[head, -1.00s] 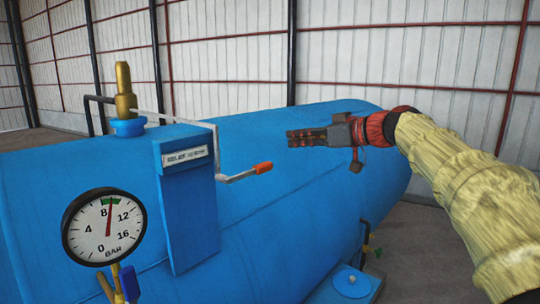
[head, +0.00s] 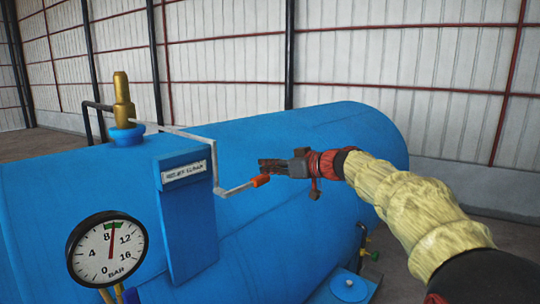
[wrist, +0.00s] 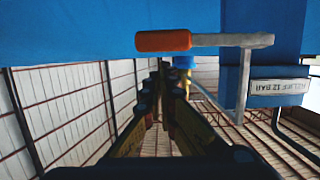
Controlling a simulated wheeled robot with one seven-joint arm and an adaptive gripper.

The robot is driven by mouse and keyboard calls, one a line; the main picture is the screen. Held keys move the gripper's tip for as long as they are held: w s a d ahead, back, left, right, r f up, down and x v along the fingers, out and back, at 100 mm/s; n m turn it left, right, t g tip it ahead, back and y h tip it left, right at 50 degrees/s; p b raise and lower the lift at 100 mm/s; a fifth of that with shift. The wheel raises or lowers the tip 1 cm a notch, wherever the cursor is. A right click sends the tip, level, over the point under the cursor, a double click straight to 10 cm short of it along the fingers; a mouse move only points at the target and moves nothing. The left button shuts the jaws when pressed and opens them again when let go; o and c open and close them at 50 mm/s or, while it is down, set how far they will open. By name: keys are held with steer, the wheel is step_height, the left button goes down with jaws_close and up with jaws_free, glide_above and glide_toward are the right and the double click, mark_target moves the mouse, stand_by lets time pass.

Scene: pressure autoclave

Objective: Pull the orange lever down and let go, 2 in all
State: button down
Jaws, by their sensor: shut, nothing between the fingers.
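The orange lever grip (head: 260,181) sits at the end of a grey rod that runs from the relief valve linkage on the blue vessel. In the wrist view the orange grip (wrist: 163,40) lies across the upper middle, apart from the fingers. My gripper (head: 262,165) is shut and empty, with its fingertips just above the grip in the head view. Its fingers come together in the wrist view (wrist: 165,68). I cannot tell whether they touch the lever. The brass relief valve (head: 122,100) stands upright on top of the vessel.
The blue vessel (head: 330,140) fills the middle behind the lever. A blue bracket with a relief label (head: 186,171) stands left of it. A pressure gauge (head: 107,250) at front left reads a little above 8 bar, in its green band. The room right of the vessel is clear.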

mark_target(262, 175)
steer(key=shift+w+a+f, duration=0.1)
steer(key=shift+f, duration=0.25)
steer(key=shift+w+d+f+m+b, duration=0.15)
steer(key=shift+f+m+b, duration=0.15)
steer(key=shift+f+b, duration=0.5)
steer(key=shift+d+f+m+b, duration=0.1)
steer(key=shift+f+m+b, duration=0.3)
steer(key=shift+b, duration=0.6)
step_height(262, 175, down, 8)
steer(key=m+g+y+b, duration=0.1)
steer(key=m+b, duration=0.3)
steer(key=b, duration=0.8)
steer(key=shift+s+a+f+g+y, duration=0.2)
steer(key=shift+s+a+g+y, duration=0.1)
steer(key=shift+s+a+y, duration=0.15)
steer(key=shift+d+f, duration=0.1)
